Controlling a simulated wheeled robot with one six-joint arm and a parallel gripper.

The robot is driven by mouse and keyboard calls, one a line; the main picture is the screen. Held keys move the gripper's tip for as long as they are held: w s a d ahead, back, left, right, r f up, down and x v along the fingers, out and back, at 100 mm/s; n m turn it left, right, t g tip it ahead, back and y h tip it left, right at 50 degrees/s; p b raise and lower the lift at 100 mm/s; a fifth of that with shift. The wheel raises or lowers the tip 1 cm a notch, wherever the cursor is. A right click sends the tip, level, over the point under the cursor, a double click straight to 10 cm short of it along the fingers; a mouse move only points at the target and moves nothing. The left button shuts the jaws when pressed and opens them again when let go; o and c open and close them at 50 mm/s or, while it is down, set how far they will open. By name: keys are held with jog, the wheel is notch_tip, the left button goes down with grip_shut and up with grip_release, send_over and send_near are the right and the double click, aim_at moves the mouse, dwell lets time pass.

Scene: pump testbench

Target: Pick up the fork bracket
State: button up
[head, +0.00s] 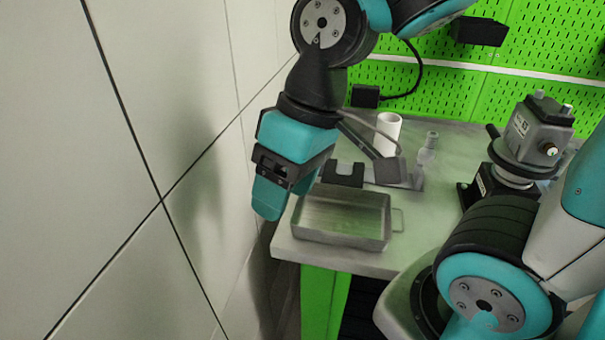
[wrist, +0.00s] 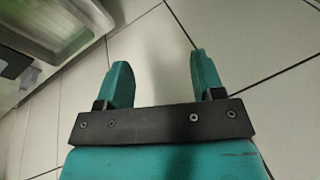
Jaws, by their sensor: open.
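A black U-shaped piece (head: 343,174), which looks like the fork bracket, stands on the bench behind the metal tray, its notch facing up. My gripper (head: 274,196) hangs to the left of the tray, beyond the bench's left edge, pointing down and apart from the bracket. In the wrist view my gripper (wrist: 163,78) is open, with nothing between its two teal fingers, only floor tiles beyond.
A shallow metal tray (head: 342,238) with a side handle sits at the bench's (head: 290,248) front left corner. A white cylinder (head: 388,134), a small pale fitting (head: 427,150) and a grey pump unit (head: 535,135) stand farther right. A tiled wall (head: 130,130) is close on the left.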

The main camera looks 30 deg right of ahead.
jog(key=w+d+m+h+p, duration=0.2)
jog(key=w+d+m, duration=0.4)
jog(key=w+d, duration=0.45)
jog(key=m+h+p, duration=0.2)
jog(key=m, duration=0.6)
send_over(359, 169)
jog(key=f, duration=0.2)
jog(key=shift+m, duration=0.4)
jog(key=f, duration=0.4)
jog(key=f+p, duration=0.1)
jog(key=f, duration=0.3)
jog(key=f+p, duration=0.1)
jog(key=f, duration=0.2)
jog(key=shift+w+d+f, duration=0.1)
jog(key=shift+d+f, duration=0.2)
jog(key=shift+f, duration=0.1)
jog(key=shift+a+f+p, duration=0.15)
jog(key=shift+f+p, duration=0.4)
jog(key=shift+f, duration=0.9)
jog(key=shift+a+f+p, duration=0.15)
jog(key=shift+f+p, duration=0.35)
jog(key=shift+f, duration=0.95)
grip_shut()
